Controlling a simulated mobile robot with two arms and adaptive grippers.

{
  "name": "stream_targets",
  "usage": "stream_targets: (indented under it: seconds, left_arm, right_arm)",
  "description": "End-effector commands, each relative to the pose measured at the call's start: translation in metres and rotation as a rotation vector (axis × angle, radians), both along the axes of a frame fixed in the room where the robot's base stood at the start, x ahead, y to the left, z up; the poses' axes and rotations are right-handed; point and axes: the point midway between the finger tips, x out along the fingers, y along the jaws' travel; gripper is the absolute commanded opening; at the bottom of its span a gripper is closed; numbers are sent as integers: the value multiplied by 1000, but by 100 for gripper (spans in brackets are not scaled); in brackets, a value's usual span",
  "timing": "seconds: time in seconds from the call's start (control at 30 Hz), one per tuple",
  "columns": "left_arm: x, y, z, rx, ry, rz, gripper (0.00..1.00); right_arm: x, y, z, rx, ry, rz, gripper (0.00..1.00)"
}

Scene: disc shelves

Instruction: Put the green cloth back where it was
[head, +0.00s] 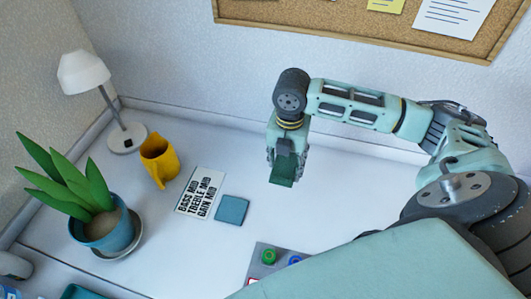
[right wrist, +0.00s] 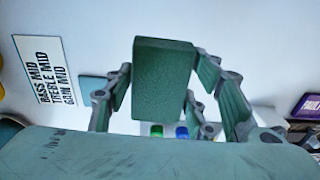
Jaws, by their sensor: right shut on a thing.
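The green cloth (head: 284,168) looks like a dark green, stiff, block-like piece. My right gripper (head: 284,158) is shut on it and holds it pointing down above the white desk. In the right wrist view, the cloth (right wrist: 164,82) stands between the fingers of my right gripper (right wrist: 172,100). A flat teal square (head: 232,210) lies on the desk to the left of and below the held cloth, beside a white card (head: 201,192) with printed black words. My left gripper is not in view.
A grey panel with green and blue knobs (head: 268,256) is near the front. A corkboard (head: 330,22) hangs behind. The desk's middle right is clear.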

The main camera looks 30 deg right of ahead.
Motion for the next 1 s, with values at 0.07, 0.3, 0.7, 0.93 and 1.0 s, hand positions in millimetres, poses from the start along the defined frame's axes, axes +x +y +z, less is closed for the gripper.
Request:
stream_targets:
  seconds: [0.07, 0.3, 0.7, 0.93, 1.0]
  left_arm:
    - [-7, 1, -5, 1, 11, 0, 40]
    - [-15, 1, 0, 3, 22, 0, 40]
    - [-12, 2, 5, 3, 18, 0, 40]
    - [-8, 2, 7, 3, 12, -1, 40]
    - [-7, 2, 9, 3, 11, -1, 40]
  right_arm:
    - [-1, -1, -2, 1, -2, 27, 22]
    - [31, 25, -23, 7, -1, 39, 22]
    - [89, 63, -66, 2, -1, 36, 22]
    - [91, 65, -82, 0, 1, 36, 22]
    - [91, 65, -92, 0, 1, 35, 22]
